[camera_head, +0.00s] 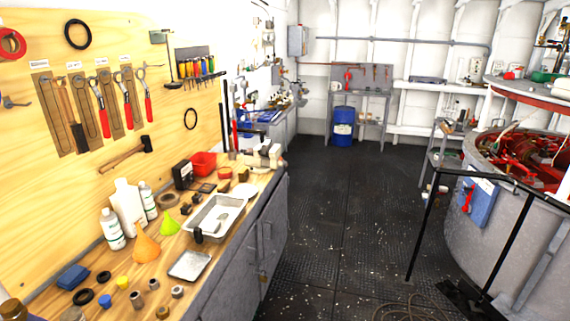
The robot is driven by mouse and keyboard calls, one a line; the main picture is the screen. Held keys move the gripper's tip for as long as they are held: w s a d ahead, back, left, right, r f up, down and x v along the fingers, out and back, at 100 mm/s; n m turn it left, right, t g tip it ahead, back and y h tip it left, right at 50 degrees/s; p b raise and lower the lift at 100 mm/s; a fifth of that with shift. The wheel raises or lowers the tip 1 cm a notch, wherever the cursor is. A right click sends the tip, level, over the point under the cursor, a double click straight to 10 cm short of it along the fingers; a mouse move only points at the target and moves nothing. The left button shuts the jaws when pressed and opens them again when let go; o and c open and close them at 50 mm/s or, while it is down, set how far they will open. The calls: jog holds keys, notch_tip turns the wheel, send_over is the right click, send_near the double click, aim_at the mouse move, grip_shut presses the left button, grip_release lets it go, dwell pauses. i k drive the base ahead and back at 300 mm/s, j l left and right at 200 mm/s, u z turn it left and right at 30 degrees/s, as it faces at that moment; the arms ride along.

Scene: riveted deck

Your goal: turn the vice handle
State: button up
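A pale beige vice (264,156) sits on the far right corner of the wooden workbench (232,212), in the middle left of the head view. It is small at this distance. I cannot clearly make out its handle or how the handle is turned. My gripper and arm are not in view.
The bench holds a metal tray (215,218), a red bin (202,164), white bottles (128,205) and an orange funnel (146,247). Tools hang on the wooden wall. The dark deck (345,215) is largely open. A black railing (425,220) and a large round tank (490,235) stand right.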

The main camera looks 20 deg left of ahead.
aim_at(280, 162)
jog(key=i+j+u, duration=0.25)
jog(key=i+j, duration=0.15)
jog(key=i, duration=0.5)
jog(key=i+j+u, duration=0.25)
jog(key=i, duration=0.7)
jog(key=i+u, duration=0.25)
jog(key=i, duration=0.7)
